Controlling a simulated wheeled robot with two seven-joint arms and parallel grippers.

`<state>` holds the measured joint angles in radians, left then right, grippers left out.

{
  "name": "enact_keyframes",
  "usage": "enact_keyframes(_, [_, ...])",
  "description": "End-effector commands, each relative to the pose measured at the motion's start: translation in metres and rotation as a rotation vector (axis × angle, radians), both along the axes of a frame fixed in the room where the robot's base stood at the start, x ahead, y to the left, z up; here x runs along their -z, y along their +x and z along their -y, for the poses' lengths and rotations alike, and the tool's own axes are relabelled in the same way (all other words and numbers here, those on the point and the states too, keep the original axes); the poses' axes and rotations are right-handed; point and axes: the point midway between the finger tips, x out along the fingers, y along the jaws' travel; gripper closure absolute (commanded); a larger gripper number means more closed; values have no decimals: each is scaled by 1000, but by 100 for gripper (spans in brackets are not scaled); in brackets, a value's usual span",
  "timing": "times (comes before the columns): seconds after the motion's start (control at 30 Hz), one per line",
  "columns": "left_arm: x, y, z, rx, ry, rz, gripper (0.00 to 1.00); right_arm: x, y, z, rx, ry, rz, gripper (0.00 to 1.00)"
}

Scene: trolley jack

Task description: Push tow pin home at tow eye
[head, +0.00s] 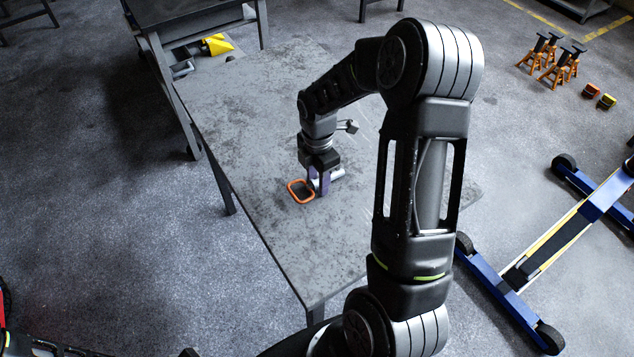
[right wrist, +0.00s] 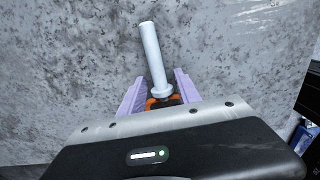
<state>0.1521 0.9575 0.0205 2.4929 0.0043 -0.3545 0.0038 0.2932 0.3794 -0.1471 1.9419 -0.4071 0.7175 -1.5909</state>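The tow pin lies across the grey table: its silver shaft (head: 337,173) points right of my right gripper and its orange loop handle (head: 301,191) shows on the left. In the right wrist view the pale shaft (right wrist: 152,58) with its collar runs away from the gripper. My right gripper (head: 320,186) is low over the table, its purple fingers apart on either side of the pin near collar and handle (right wrist: 160,92). Gaps show beside the shaft; contact with the handle is hidden by the gripper body. My left gripper is not in view. I cannot make out the tow eye.
The rest of the table (head: 240,120) is bare. A darker bench (head: 180,12) stands beyond it, with a yellow item (head: 218,44) below. A blue wheeled frame (head: 500,290) stands on the floor at right, and orange jack stands (head: 548,65) are farther back.

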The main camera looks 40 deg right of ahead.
Motion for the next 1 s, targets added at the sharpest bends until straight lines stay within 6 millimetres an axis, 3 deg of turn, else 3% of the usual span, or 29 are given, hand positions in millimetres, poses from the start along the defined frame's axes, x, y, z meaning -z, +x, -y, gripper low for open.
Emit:
enact_keyframes(0.47, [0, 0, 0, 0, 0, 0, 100, 0, 0, 0, 0, 0, 0, 100])
enact_keyframes(1.0, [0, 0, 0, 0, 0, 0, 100, -1, 0, 0, 0, 0, 2, 100])
